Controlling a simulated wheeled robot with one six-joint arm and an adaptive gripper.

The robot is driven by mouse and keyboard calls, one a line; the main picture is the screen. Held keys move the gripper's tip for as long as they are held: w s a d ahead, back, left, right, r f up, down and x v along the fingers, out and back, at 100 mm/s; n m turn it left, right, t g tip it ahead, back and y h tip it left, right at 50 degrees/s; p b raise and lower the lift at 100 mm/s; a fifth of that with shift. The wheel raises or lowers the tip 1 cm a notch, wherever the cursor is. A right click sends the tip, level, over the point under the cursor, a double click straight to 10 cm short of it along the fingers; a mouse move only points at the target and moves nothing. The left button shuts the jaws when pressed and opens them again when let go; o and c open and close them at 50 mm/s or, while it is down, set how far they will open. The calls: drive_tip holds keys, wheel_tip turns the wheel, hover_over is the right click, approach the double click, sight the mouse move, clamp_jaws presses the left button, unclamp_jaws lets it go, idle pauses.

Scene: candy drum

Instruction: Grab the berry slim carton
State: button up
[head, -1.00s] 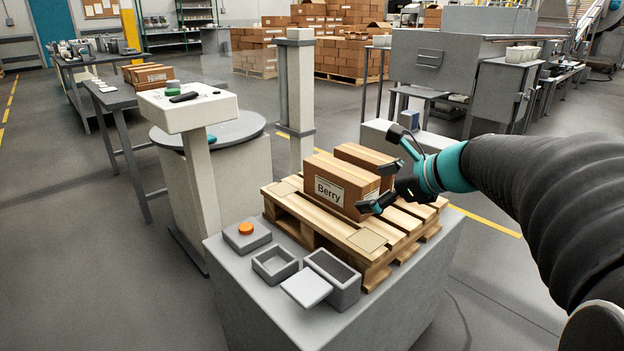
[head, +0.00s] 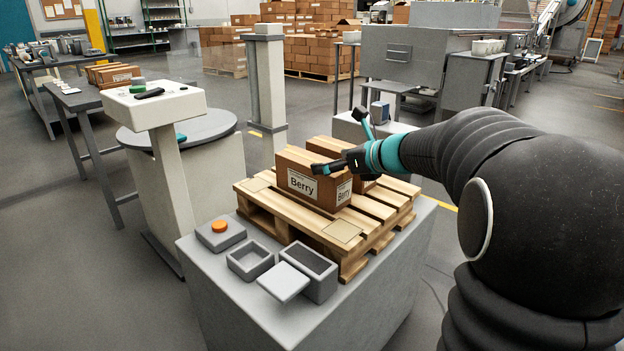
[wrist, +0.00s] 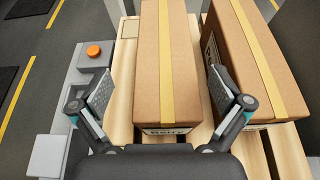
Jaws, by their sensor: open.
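The berry slim carton (head: 310,184) is a narrow brown box with a "Berry" label. It stands on a wooden pallet (head: 270,224) on a grey block. In the wrist view the carton (wrist: 165,70) lies ahead with a yellow tape strip along its top. My gripper (head: 325,168) is open at the carton's near right end, partly in front of it. In the wrist view its two fingers (wrist: 160,97) are spread, one on each side of the carton's near end.
A second brown carton (wrist: 256,60) stands close on the right, with a narrow gap where my right finger is. Small grey trays (head: 250,260) and an orange button (head: 219,226) sit at the block's front left. A white pedestal (head: 155,103) stands at left.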

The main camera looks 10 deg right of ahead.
sight(315, 161)
drive_tip(key=x, duration=0.5)
drive_tip(key=shift+w+d+r, duration=0.1)
drive_tip(key=shift+w+d, duration=0.1)
drive_tip(key=shift+w, duration=0.05)
drive_tip(key=shift+r, duration=0.1)
drive_tip(key=c, duration=1.8)
